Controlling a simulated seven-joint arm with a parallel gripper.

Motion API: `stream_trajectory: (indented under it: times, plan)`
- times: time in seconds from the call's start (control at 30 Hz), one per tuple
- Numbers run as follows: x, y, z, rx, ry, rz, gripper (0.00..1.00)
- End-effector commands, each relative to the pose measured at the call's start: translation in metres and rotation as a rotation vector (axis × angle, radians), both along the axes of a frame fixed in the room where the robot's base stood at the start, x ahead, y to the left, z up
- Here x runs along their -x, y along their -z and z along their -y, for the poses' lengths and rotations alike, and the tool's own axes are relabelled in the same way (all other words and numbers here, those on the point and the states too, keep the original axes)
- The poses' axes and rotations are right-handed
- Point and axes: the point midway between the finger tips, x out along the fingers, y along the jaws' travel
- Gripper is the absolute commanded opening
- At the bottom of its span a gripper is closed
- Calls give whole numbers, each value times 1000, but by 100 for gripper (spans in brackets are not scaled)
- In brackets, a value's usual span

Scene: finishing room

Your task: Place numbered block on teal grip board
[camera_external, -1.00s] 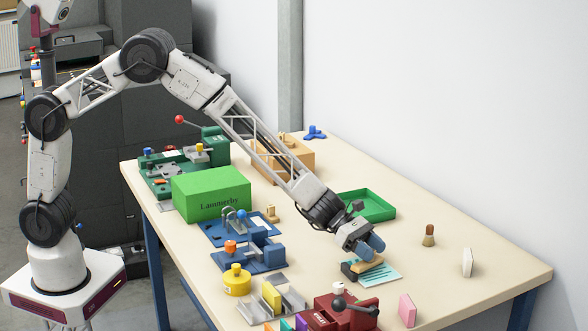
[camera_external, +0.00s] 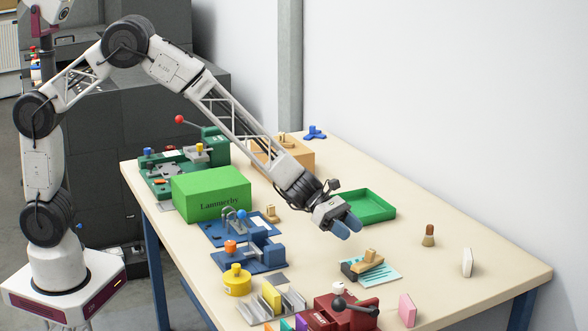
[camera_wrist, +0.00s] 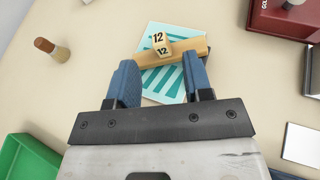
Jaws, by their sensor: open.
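The numbered block (camera_wrist: 161,44), a cream piece marked "12" on two faces, sits on a wooden bar (camera_wrist: 184,49) in the wrist view. In the external view the wooden piece (camera_external: 367,262) lies over the left part of the teal striped board (camera_external: 386,274), looking slightly tilted. The board also shows in the wrist view (camera_wrist: 165,85), with stripes on both sides of the bar. My gripper (camera_external: 347,226) is open and empty, above and behind the wooden piece. Its blue fingers (camera_wrist: 159,70) frame the bar in the wrist view, but are apart from it.
A dark block (camera_external: 347,271) is at the wooden piece's left end. A red fixture with a black knob (camera_external: 342,312) stands in front. A green tray (camera_external: 367,206) lies behind; a brush (camera_external: 428,236) and white piece (camera_external: 467,262) stand right. The right table area is mostly clear.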

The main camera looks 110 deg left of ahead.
Motion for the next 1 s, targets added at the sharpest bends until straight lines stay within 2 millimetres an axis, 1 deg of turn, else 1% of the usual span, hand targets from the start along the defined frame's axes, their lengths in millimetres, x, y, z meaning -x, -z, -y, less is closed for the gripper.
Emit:
stream_trajectory:
  times: [0.03, 0.2, 0.33, 0.5, 1.0]
  plan:
    - [5, -4, -2, 0, -1, 2, 46]
    - [20, -10, -9, 0, -1, 0, 46]
    - [26, -13, -11, 0, -1, 0, 46]
    - [29, -14, -12, 0, -1, 0, 46]
    - [30, -14, -12, 0, 0, 0, 46]
